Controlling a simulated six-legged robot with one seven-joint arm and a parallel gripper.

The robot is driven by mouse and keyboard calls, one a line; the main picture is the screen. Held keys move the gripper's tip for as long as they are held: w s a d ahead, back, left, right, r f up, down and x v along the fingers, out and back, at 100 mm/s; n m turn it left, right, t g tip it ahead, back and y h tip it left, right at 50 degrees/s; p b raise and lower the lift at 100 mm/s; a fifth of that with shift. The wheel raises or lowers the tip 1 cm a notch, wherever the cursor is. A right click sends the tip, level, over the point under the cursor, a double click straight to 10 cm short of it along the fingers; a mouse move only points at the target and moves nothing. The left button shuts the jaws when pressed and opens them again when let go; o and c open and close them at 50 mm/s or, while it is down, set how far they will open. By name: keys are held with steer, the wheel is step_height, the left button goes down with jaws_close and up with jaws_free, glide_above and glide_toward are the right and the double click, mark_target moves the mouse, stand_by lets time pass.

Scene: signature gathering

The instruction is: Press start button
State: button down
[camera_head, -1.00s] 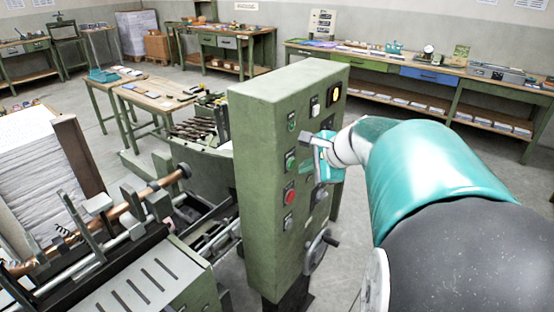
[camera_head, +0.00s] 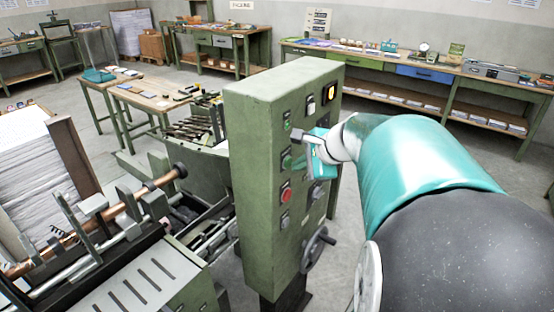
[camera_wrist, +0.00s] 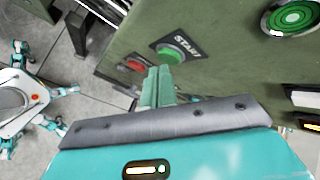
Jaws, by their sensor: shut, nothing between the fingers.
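The start button is green on a dark plate marked START in the wrist view (camera_wrist: 172,53). In the head view, the start button (camera_head: 286,161) sits on the front face of the green control cabinet (camera_head: 252,165), above a red button (camera_head: 286,195). My gripper (camera_wrist: 153,72) is shut and empty. Its fingers point at the panel close to the start button, just below it in the wrist view. I cannot tell whether the tips touch the panel. In the head view, the fingers are small and partly hidden by the teal gripper body.
Another green button (camera_head: 287,120) and a lit yellow lamp (camera_head: 332,92) sit higher on the panel. A handwheel (camera_head: 318,248) sticks out below. Machine rollers and rails (camera_head: 110,215) fill the left.

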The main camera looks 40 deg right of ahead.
steer(key=shift+w+a, duration=0.15)
steer(key=shift+w, duration=0.25)
stand_by(0.4)
stand_by(0.4)
steer(key=shift+s+d, duration=0.25)
steer(key=shift+s, duration=0.55)
steer(key=s, duration=0.1)
steer(key=s+d, duration=0.1)
steer(key=s, duration=0.2)
steer(key=shift+s+d, duration=0.35)
steer(key=shift+d, duration=0.05)
stand_by(0.4)
